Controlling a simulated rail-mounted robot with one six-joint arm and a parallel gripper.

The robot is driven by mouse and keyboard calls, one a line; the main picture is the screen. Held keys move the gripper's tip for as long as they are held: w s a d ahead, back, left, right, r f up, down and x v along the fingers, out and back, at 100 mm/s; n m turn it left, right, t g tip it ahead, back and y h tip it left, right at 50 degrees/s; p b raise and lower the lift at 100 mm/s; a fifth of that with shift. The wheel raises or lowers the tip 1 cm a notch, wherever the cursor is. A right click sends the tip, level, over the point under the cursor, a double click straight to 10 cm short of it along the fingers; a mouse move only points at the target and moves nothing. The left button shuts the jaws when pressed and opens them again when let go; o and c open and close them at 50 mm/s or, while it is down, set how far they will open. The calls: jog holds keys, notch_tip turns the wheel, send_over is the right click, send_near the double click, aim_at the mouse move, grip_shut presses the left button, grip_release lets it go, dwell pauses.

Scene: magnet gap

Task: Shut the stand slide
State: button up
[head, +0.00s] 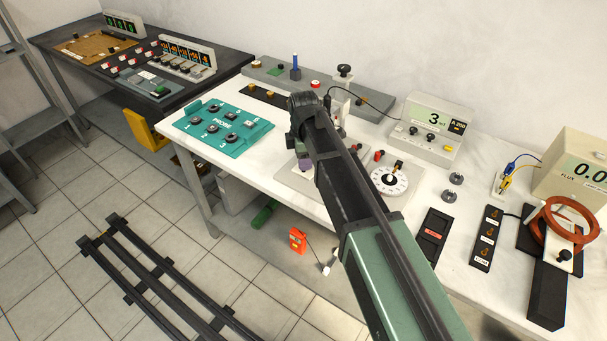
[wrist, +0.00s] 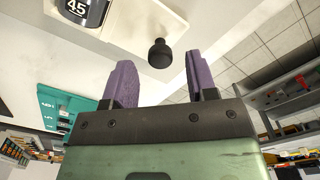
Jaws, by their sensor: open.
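My gripper (wrist: 158,64) shows in the wrist view with its two purple fingers apart. A black round knob (wrist: 160,53) lies between the fingertips in that picture, touching neither; its depth is unclear. I take this to be the stand slide's knob, but I cannot be sure. In the head view the gripper's purple part (head: 304,162) is low over the white bench, and my arm hides most of the stand area. How far the slide is open cannot be told.
A white dial (head: 390,179) stands right of my arm, with a meter (head: 438,128) behind it. A teal PROBE board (head: 222,127) lies to the left. A copper coil (head: 568,222) and black trays (head: 433,237) are at the right. Little bench is clear.

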notch_tip(320, 180, down, 2)
jog(key=shift+b, duration=0.35)
jog(key=shift+r, duration=0.1)
grip_shut()
jog(key=shift+w+d+r, duration=0.1)
jog(key=shift+w+d, duration=0.4)
jog(key=shift+w, duration=0.25)
jog(key=shift+w+d, duration=0.45)
jog(key=shift+w, duration=0.3)
grip_release()
jog(key=shift+w, duration=0.1)
